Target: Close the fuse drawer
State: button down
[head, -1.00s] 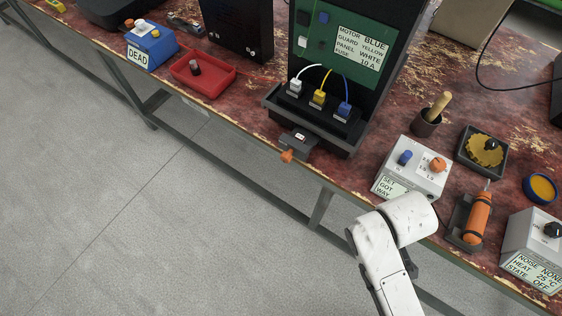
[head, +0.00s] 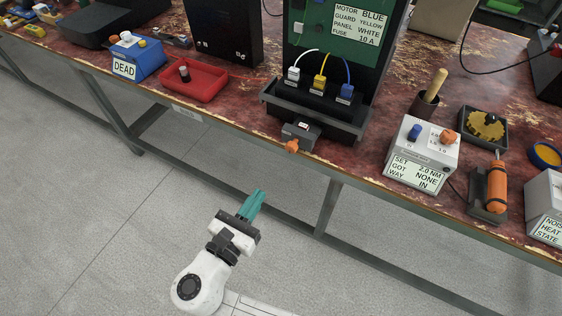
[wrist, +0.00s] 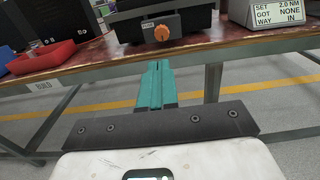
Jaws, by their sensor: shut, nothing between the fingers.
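The fuse drawer (head: 301,135) is a small dark grey drawer with an orange knob, low on the front of the black cabinet (head: 322,112) with the green panel. It juts out toward the bench's front edge, so it stands open. A small fuse with a pale label seems to lie in it. In the wrist view the orange knob (wrist: 162,33) is ahead, a little above my fingertips. My gripper (head: 259,191) has teal fingers, shut and empty. It is in front of the bench, below its top and apart from the drawer. Its fingers also show in the wrist view (wrist: 156,66).
A red tray (head: 193,82) and a blue box marked DEAD (head: 138,60) stand left of the cabinet. A grey torque box (head: 423,155) and an orange screwdriver in a holder (head: 497,187) stand right. The bench edge (head: 365,183) lies between my gripper and the drawer.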

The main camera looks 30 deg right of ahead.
send_near(296, 139)
jog(key=x, duration=0.3)
jog(key=shift+w+d+f, duration=0.2)
jog(key=shift+f, duration=0.15)
jog(key=x, duration=0.7)
jog(key=shift+w+d, duration=0.2)
jog(key=shift+d, duration=0.05)
jog(key=shift+w+d, duration=0.1)
jog(key=shift+r, duration=0.1)
